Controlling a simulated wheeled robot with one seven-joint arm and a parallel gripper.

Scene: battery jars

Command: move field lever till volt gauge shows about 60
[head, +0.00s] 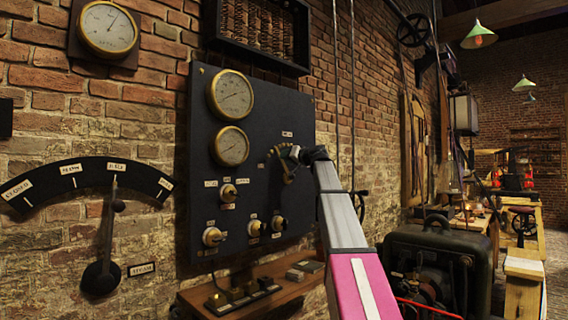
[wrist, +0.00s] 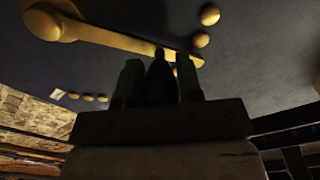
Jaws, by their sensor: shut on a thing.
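The brass field lever (wrist: 125,40) runs across the top of the wrist view, from a round pivot at upper left to its right end. Its dark handle (wrist: 160,78) stands between the two greenish fingers of my gripper (wrist: 157,82), which is shut on it. In the head view my gripper (head: 301,154) is at the right part of the black panel, partly covering the lever and its curved row of contacts (head: 287,169). Two round brass-rimmed gauges, an upper one (head: 231,93) and a lower one (head: 230,146), sit left of it. Their labels and readings are too small to read.
Several brass knobs (head: 212,237) stick out low on the black panel (head: 272,115). A wooden shelf (head: 190,296) with small items is below. A dark machine (head: 440,262) stands right of my arm. A big lever on a labelled arc (head: 92,167) is at left.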

